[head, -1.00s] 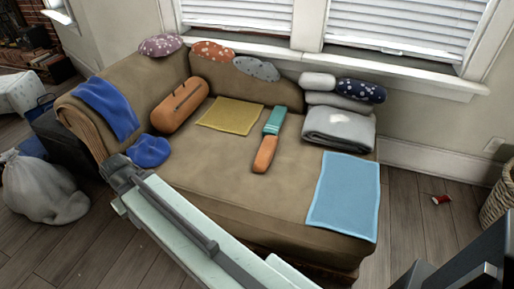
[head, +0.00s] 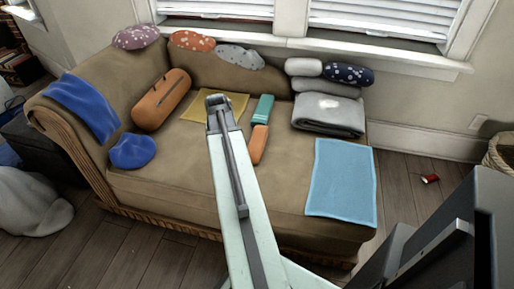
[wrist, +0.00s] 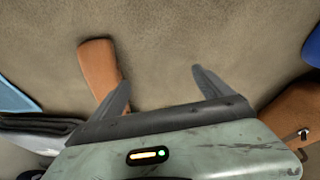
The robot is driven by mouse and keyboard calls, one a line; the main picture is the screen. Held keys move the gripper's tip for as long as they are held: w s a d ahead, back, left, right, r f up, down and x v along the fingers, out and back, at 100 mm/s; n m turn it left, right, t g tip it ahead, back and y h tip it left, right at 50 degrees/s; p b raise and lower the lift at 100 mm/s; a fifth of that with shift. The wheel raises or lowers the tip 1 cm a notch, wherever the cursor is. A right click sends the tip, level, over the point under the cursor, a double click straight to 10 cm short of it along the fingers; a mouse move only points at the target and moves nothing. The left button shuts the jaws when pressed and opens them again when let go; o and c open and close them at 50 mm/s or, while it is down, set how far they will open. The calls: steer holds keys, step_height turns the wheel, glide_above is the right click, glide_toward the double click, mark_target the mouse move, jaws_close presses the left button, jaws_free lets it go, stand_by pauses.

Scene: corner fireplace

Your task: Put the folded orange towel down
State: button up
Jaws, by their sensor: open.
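The folded orange towel (head: 258,145) lies flat on the sofa seat, end to end with a folded teal towel (head: 265,107). In the wrist view the orange towel (wrist: 98,70) lies to the left, its lower part behind my left finger. My gripper (wrist: 161,78) is open, with only bare sofa fabric between its fingers. In the head view the arm reaches over the seat and its end is in front of the yellow cloth, left of the orange towel. I cannot tell whether the left finger touches the towel.
The sofa (head: 185,160) also holds a yellow cloth (head: 235,104), a light blue mat (head: 341,185), a grey folded blanket (head: 328,115), an orange bolster (head: 162,99) and a blue cushion (head: 132,151). Bare seat lies between the orange towel and the light blue mat.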

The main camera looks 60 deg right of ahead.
mark_target(258, 139)
steer(key=s+d+m, duration=0.1)
steer(key=s+d, duration=0.2)
steer(key=s+d+m+h, duration=0.1)
steer(key=s+d, duration=0.2)
steer(key=d, duration=0.1)
steer(key=s+d+m, duration=0.1)
steer(key=s+d, duration=0.2)
steer(key=d, duration=0.1)
steer(key=b+x, duration=0.8)
steer(key=shift+a+f, duration=0.1)
steer(key=shift+a, duration=0.1)
steer(key=shift+r, duration=0.2)
steer(key=c, duration=1.8)
step_height(258, 139, up, 10)
steer(key=p, duration=1)
steer(key=shift+r+p, duration=0.15)
steer(key=shift+p, duration=0.2)
